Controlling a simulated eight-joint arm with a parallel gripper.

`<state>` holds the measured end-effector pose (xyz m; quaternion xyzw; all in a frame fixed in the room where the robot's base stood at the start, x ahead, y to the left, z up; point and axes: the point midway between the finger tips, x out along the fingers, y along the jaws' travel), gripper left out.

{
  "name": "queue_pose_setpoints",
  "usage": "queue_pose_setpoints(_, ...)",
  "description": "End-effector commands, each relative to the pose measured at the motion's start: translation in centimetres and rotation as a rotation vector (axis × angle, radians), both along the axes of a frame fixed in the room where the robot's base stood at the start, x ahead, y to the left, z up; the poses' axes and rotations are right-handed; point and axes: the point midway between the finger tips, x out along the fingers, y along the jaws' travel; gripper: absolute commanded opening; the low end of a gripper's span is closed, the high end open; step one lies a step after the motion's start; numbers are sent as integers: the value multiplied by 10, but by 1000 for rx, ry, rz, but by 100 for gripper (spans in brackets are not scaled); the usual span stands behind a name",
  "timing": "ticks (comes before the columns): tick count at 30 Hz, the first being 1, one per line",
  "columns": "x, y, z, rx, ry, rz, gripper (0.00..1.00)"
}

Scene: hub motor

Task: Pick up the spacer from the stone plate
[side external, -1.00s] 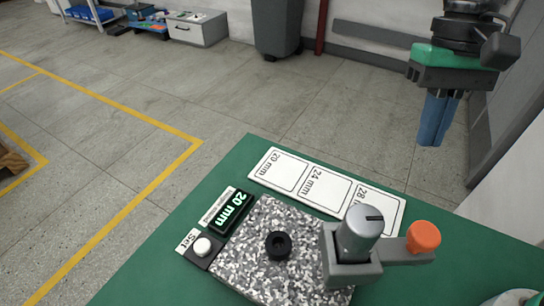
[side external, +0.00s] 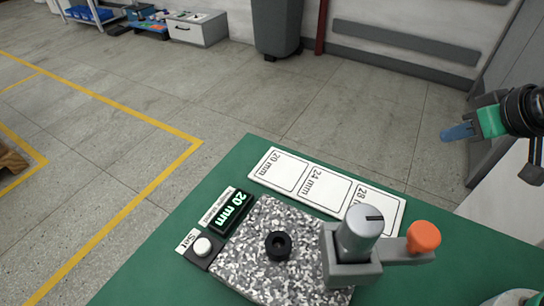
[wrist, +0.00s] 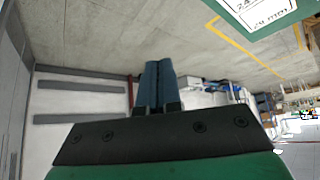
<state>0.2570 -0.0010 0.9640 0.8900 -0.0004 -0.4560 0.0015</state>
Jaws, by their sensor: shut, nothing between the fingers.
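The spacer (side external: 278,245) is a small black ring with a central hole. It lies flat on the speckled black-and-white stone plate (side external: 240,264) in the side view. My gripper (side external: 446,134) is at the upper right of that view, well away from the spacer and past the far edge of the green table. Its blue fingers point left and are shut and empty. In the wrist view the two blue fingers (wrist: 157,84) are together, with nothing between them. The spacer is not in the wrist view.
A grey clamp-like device (side external: 352,250) with an orange knob (side external: 424,236) stands at the plate's right. A display (side external: 231,211) reading 20 mm and a white Set button (side external: 202,247) are at its left. A white card (side external: 325,187) marked 20, 24 and 28 mm lies behind.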

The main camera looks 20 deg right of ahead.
Motion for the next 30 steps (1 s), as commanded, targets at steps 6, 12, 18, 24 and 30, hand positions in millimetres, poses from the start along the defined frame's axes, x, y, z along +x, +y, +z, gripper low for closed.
queue_pose_setpoints(6, 0, 0, 0, 1, 2, 0, 0)
queue_pose_setpoints(12, 0, 1, 0, 3, 3, 0, 54)
queue_pose_setpoints(18, 0, 1, 0, 3, 3, 0, 86)
queue_pose_setpoints(24, 0, 1, 0, 4, 4, 0, 86)
queue_pose_setpoints(30, 10, 31, 4, 56, 82, 28, 86)
